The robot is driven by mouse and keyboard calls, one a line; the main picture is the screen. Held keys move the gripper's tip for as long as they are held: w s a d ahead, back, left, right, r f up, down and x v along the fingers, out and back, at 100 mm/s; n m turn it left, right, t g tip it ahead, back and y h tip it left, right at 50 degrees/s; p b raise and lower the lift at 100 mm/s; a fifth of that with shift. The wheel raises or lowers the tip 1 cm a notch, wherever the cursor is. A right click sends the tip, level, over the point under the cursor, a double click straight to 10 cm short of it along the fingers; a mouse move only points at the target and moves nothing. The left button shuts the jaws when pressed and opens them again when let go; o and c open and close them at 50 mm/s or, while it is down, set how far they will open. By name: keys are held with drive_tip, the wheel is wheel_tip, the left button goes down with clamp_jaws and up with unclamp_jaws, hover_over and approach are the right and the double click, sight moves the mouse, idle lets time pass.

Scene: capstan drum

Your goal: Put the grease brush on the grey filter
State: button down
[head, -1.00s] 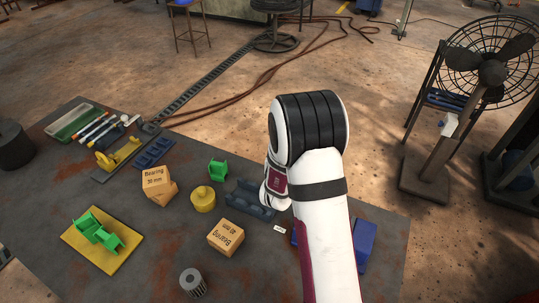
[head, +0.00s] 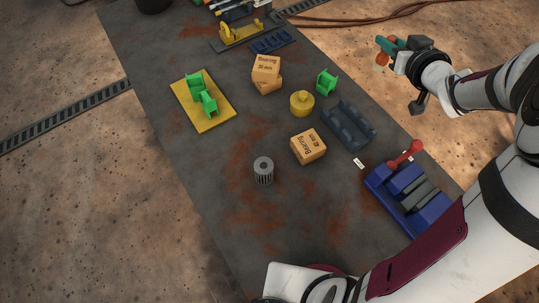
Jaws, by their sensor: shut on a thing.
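The grey filter (head: 263,171) is a short, ribbed grey cylinder with a hole in its top. It stands upright on the dark table in the head view, with nothing on it. My gripper (head: 399,56) is up at the right, past the table's right edge in the picture and well away from the filter. It is shut on a small teal and orange thing (head: 390,44), which seems to be the grease brush. Its fingers and part of the held thing are hard to make out.
Bearing boxes (head: 308,147), a yellow weight (head: 302,103) and a dark blue tray (head: 348,125) stand between gripper and filter. A blue vise (head: 408,195) with a red handle is at the right edge. Green parts sit on a yellow plate (head: 215,112). The table (head: 225,205) is clear around the filter.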

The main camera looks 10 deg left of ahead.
drive_tip(key=s+a+r+n+g+y, duration=0.25)
drive_tip(key=s+a+n+y, duration=0.2)
drive_tip(key=a, duration=0.25)
drive_tip(key=s+a+f+n+g+y, duration=0.2)
drive_tip(key=s+n+g, duration=0.35)
drive_tip(key=s, duration=0.35)
drive_tip(key=s+a+f+n+g+y, duration=0.25)
drive_tip(key=s+n+g, duration=0.3)
drive_tip(key=s, duration=0.35)
drive_tip(key=shift+g, duration=0.35)
drive_tip(key=a+f, duration=1.1)
drive_tip(key=shift+s, duration=0.35)
drive_tip(key=shift+f, duration=0.15)
